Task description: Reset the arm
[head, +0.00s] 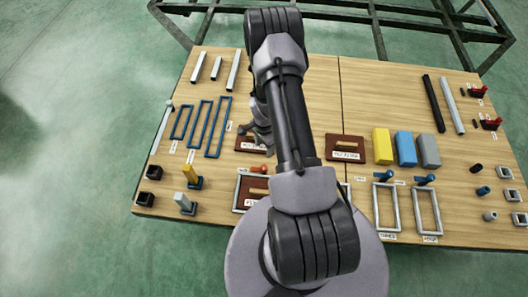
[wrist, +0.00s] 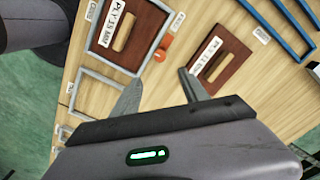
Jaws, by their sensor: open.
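My gripper (wrist: 160,92) is open and empty in the wrist view, with its two grey fingers spread above the table. Dark red-brown plates with wooden handles lie below it: one labelled plate (wrist: 128,35) sits in a grey frame at the upper left, another labelled plate (wrist: 220,62) lies to the right. A small orange-red knob (wrist: 163,52) shows between them. In the head view, my arm reaches forward over the wooden table (head: 310,90), and my gripper (head: 258,135) is partly hidden behind it, above the table's left half.
Blue frames (head: 200,122) and grey bars (head: 233,70) lie on the left. A yellow block (head: 382,146), a blue block (head: 405,149) and a grey block (head: 428,150) stand on the right. Grey frames (head: 427,211) lie near the front edge. A dark metal chassis (head: 375,35) stands behind the table.

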